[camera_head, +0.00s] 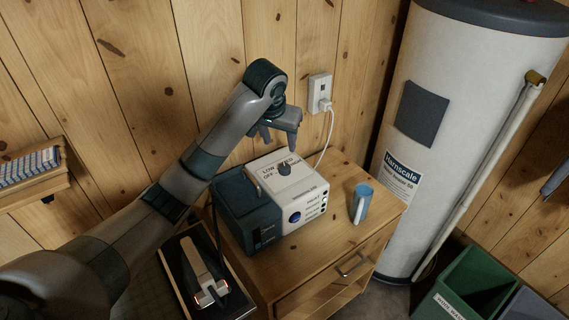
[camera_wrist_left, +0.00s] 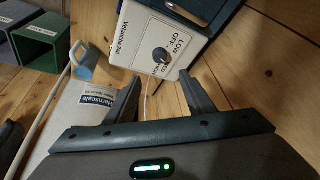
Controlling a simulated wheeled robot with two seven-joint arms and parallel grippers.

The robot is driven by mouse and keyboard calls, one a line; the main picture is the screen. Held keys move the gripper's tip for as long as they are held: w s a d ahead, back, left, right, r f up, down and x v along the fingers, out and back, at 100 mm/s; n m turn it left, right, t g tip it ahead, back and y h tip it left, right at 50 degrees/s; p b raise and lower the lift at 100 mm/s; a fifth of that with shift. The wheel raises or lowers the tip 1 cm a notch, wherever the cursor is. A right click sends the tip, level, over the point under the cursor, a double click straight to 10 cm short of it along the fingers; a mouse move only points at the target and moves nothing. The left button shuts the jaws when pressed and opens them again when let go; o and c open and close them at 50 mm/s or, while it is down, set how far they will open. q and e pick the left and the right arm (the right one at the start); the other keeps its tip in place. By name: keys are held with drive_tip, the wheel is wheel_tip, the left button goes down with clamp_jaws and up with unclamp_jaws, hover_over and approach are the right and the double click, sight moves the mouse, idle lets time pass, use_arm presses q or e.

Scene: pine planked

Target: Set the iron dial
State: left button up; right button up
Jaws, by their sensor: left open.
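The dial (camera_head: 285,168) is a small dark knob on the white top of a blue and white box (camera_head: 262,232). LOW, MED and OFF are printed around it. The dial also shows in the left wrist view (camera_wrist_left: 161,55); its exact setting is too small to read. My left gripper (camera_head: 277,143) is open and empty above the box, apart from the dial. In the left wrist view its two fingers (camera_wrist_left: 163,98) stand apart, with the dial beyond them.
The box stands on a wooden cabinet (camera_head: 338,240). A blue cup (camera_head: 361,203) stands right of it. A white cord runs to a wall outlet (camera_head: 320,93) behind. A white tank (camera_head: 455,90) stands right.

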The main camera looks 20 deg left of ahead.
sight(285, 167)
use_arm(q)
drive_tip(key=p+x, duration=0.4)
drive_tip(key=x, duration=1.1)
drive_tip(key=shift+f+p, duration=0.4)
drive_tip(key=c, duration=1.1)
